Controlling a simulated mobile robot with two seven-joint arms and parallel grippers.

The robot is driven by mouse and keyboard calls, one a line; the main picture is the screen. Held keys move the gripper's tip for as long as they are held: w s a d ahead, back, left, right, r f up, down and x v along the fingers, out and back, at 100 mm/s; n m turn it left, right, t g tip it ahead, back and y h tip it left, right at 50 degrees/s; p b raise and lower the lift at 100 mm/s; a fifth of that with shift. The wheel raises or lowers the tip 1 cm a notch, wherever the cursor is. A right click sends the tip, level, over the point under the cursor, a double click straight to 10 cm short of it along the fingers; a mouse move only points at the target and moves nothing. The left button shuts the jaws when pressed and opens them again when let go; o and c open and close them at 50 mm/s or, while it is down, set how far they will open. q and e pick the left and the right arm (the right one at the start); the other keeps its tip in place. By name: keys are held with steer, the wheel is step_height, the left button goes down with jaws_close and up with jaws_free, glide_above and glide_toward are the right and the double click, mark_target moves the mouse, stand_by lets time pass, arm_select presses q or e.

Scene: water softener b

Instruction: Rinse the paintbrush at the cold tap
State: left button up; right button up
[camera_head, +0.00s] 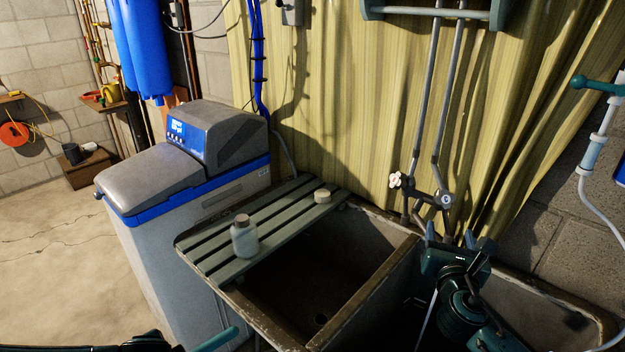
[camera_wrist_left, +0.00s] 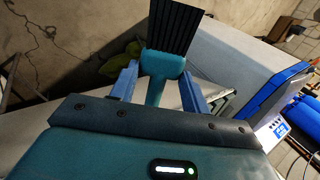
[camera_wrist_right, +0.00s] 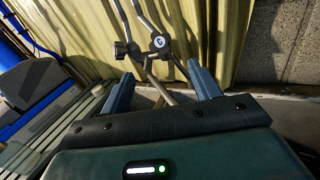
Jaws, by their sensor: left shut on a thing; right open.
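In the left wrist view the paintbrush has dark bristles (camera_wrist_left: 176,30) and a teal handle (camera_wrist_left: 160,68). My left gripper (camera_wrist_left: 157,78) is shut on the handle, with the bristles sticking out beyond the fingers. My right gripper (camera_head: 459,243) is open and empty below the taps, over the right part of the sink. A tap knob with a pale-marked disc (camera_head: 446,200) and a white knob (camera_head: 395,180) sit on the pipes. The marked disc (camera_wrist_right: 158,42) and the spout show beyond my open right fingers. The letter on the disc is too small to read.
The concrete sink has a left basin (camera_head: 315,290) and a divider (camera_head: 380,283). A slatted board (camera_head: 215,262) covers part of the left basin and carries a jar (camera_head: 244,238) and a small round object (camera_head: 322,196). The grey-and-blue softener (camera_head: 190,190) stands left of the sink.

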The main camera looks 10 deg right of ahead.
mark_target(446, 199)
steer(key=shift+w+d+r, duration=0.25)
steer(key=shift+w+d, duration=0.05)
steer(key=shift+w, duration=0.3)
steer(key=x, duration=1.1)
steer(key=shift+d+r+p, duration=0.1)
steer(key=shift+p, duration=0.2)
steer(key=c, duration=1)
steer(key=shift+o, duration=0.2)
steer(key=m+g+h, duration=0.1)
steer(key=m+h, duration=0.1)
steer(key=m, duration=0.2)
steer(key=o, duration=1)
steer(key=shift+c, duration=0.2)
steer(key=v, duration=1.2)
